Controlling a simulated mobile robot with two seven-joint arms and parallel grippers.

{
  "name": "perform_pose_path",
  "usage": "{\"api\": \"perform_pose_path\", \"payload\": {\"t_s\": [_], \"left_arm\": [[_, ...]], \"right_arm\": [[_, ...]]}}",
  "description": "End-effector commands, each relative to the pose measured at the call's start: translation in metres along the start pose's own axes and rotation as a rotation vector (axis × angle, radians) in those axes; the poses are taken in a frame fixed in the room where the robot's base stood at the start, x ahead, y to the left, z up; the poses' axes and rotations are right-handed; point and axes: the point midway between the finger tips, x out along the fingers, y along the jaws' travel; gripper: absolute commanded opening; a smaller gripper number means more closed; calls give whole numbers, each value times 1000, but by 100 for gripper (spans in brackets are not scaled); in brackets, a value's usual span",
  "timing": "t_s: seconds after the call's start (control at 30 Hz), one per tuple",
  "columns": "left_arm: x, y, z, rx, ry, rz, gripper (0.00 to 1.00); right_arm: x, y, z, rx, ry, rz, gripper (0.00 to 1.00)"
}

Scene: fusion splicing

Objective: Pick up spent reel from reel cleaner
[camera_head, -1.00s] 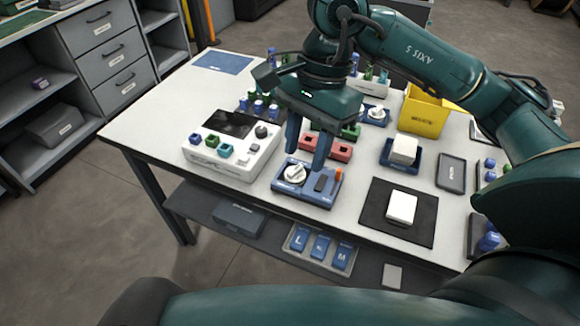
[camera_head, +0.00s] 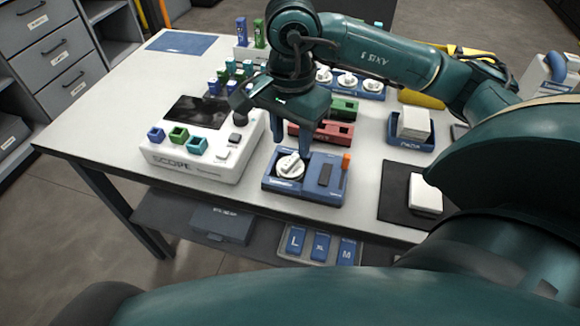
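The reel cleaner is a blue box (camera_head: 277,184) with a dark slot and an orange part, near the front edge of the white table. A white spent reel (camera_head: 290,167) sits in its left part. My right gripper (camera_head: 291,147) is just above and behind the reel, fingers pointing down. Its two fingers are apart, with nothing seen between them. I cannot tell if a fingertip touches the reel. My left gripper is not in view.
A white scope box (camera_head: 211,174) stands left of the cleaner. Red (camera_head: 336,133) and green (camera_head: 343,108) blocks stand behind it. A dark mat (camera_head: 394,188) with a white block (camera_head: 425,195) and a blue tray (camera_head: 392,140) lie to the right. The table's front edge is close.

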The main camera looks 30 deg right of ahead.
Motion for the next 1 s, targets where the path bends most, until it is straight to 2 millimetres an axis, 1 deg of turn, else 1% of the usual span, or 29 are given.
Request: {"api": "perform_pose_path", "payload": {"t_s": [0.17,0.4,0.5,0.77,1.0], "left_arm": [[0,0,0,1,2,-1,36],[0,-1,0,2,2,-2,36],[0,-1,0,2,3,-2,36],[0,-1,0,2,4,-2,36],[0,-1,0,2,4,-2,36]], "right_arm": [[12,0,1,-1,0,2,39],[48,-4,5,-1,-1,4,39],[56,-5,5,0,0,1,39],[58,-5,5,0,0,0,39],[58,-5,5,0,0,0,20]]}}
